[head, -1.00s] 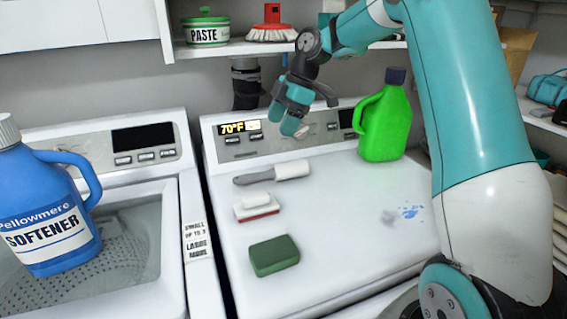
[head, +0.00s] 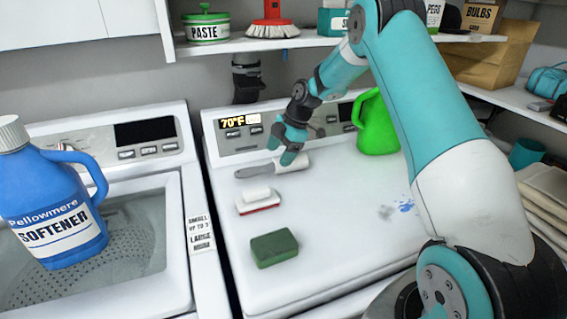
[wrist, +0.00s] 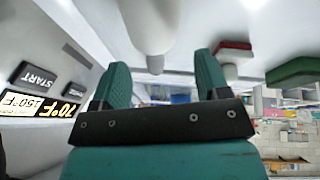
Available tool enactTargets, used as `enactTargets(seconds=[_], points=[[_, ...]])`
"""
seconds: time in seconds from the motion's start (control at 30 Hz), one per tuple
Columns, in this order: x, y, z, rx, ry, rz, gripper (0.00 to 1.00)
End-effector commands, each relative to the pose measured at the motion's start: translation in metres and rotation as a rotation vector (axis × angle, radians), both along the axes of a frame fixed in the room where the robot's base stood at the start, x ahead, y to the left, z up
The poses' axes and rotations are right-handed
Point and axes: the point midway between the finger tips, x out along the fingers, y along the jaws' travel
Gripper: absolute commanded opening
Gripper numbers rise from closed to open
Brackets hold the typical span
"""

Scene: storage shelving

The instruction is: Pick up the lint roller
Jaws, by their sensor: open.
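The lint roller (head: 295,165), a white cylinder with a grey handle, lies on the white washer top (head: 340,215) near the control panel. My gripper (head: 282,157) is open and low over it, hiding part of it in the head view. In the wrist view the white roller (wrist: 150,22) shows at the top, ahead of the gap between my two teal fingers (wrist: 161,75). I cannot tell whether the fingers touch it.
A white and red brush (head: 258,202) and a green sponge (head: 274,248) lie in front of the roller. A green jug (head: 377,128) stands behind right. A blue softener bottle (head: 50,205) stands left. A shelf (head: 230,46) runs above. The washer's front right is mostly clear.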

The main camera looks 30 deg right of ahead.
Motion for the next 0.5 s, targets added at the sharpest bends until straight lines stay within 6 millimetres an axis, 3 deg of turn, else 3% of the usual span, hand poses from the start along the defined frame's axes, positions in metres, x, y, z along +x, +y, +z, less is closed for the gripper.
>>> enactTargets(seconds=[0.3, 0.5], points=[[0.009, 0.01, -0.041, 0.001, 0.004, 0.001, 0.69], [0.01, 0.012, -0.047, 0.0, 0.001, -0.001, 0.69]])
